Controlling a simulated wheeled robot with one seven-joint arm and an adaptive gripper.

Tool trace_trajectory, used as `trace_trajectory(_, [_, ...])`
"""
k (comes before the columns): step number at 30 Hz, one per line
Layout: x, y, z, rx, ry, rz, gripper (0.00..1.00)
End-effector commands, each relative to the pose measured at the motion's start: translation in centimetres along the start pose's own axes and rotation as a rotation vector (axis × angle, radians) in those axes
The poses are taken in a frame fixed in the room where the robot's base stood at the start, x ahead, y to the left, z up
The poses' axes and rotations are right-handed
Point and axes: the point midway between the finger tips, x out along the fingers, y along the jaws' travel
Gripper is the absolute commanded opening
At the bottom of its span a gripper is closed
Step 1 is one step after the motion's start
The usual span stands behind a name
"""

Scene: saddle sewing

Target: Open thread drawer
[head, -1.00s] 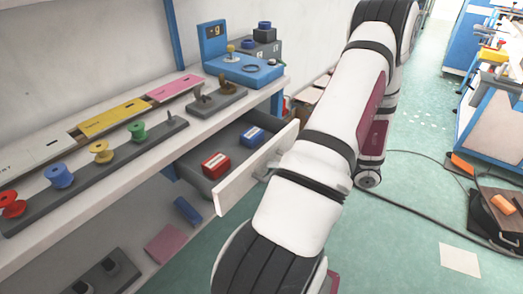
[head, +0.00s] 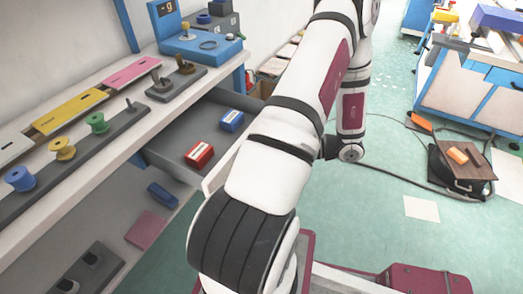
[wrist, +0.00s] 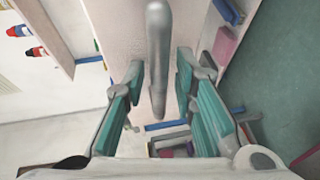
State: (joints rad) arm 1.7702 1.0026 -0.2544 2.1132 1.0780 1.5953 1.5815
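The thread drawer stands pulled out from under the bench; its grey interior (head: 178,142) holds a red spool box (head: 199,155) and a blue one (head: 231,120). Its pale front (head: 218,172) is mostly hidden behind my arm in the head view. In the wrist view, the grey bar handle (wrist: 157,55) stands out from the drawer front (wrist: 118,35). My gripper (wrist: 160,80) has its teal-padded fingers on both sides of the handle, with visible gaps on each side. The gripper is hidden in the head view.
The bench top (head: 105,128) carries thread spools on a grey rail and a blue device (head: 200,45). A lower shelf holds a pink piece (head: 146,229) and a blue roll (head: 162,195).

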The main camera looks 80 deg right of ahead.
Motion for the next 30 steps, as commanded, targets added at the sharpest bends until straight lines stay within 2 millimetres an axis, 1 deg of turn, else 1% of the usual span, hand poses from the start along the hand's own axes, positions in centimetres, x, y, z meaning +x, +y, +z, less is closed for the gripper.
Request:
trace_trajectory(8, [0.0,0.0,0.0,-0.001,0.0,0.001,0.31])
trace_trajectory(11, [-0.4,0.0,0.0,-0.002,-0.001,0.001,0.31])
trace_trajectory(13, [-1.0,0.0,0.1,-0.002,-0.001,0.001,0.31])
trace_trajectory(17, [-3.2,0.0,0.0,-0.002,-0.003,0.0,0.31])
trace_trajectory(24, [-8.1,-0.1,0.1,-0.003,-0.002,-0.001,0.31])
trace_trajectory(27, [-9.8,-0.1,0.0,-0.002,-0.002,-0.001,0.31])
trace_trajectory(30, [-10.9,-0.1,0.1,-0.001,-0.001,-0.001,0.31])
